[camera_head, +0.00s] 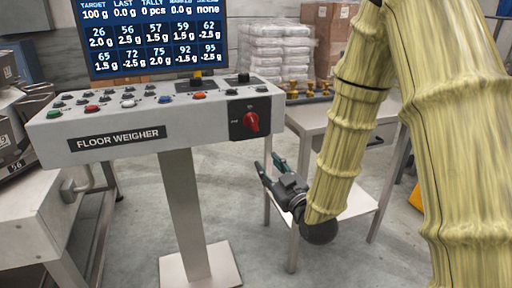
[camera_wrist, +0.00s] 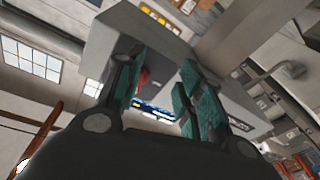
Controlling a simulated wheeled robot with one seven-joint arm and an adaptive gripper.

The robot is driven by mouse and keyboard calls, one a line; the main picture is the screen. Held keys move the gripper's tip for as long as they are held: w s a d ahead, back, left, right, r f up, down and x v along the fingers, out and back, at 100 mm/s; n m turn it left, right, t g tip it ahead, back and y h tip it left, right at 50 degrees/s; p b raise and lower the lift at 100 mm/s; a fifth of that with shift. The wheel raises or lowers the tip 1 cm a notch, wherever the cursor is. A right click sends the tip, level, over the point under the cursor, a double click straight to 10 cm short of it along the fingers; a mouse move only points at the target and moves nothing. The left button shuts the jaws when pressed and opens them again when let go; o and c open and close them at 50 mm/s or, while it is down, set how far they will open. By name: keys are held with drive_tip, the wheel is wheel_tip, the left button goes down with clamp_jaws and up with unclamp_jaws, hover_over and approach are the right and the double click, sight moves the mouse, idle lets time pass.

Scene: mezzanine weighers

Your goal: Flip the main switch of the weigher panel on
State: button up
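The weigher panel (camera_head: 175,112) is a grey sloped console on a post, labelled FLOOR WEIGHER. Its main switch appears to be the red rotary knob (camera_head: 251,122) on a black plate at the panel's right front. The small markings around the knob are too blurred to read, so I cannot tell its setting. My gripper (camera_head: 267,163) is below and slightly right of the knob, apart from it, with its fingers spread and empty. In the wrist view the red knob (camera_wrist: 145,76) shows between the open teal-padded fingers (camera_wrist: 158,82), close to the left one.
A lit screen (camera_head: 150,35) with weight figures stands above the panel. Several buttons and small levers line its top. A small table (camera_head: 312,118) with brass-coloured pieces stands behind my arm. A metal bench (camera_head: 25,215) is at left. Floor (camera_head: 225,185) between post and table is clear.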

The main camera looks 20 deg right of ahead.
sight(254, 125)
drive_tip(key=w+r+t+b, duration=0.1)
drive_tip(key=w+r+b, duration=0.1)
drive_tip(key=w+r, duration=0.1)
drive_tip(key=w+a+r+t+b, duration=0.1)
drive_tip(key=w+r+b, duration=0.1)
drive_tip(key=w, duration=0.1)
drive_tip(key=w+r+n+b, duration=0.1)
drive_tip(key=w+r, duration=0.2)
drive_tip(key=shift+w+a+r+t+y+b, duration=0.15)
drive_tip(key=shift+r+t+y+b, duration=0.15)
drive_tip(key=shift+t+y+b, duration=0.1)
idle(0.4)
clamp_jaws()
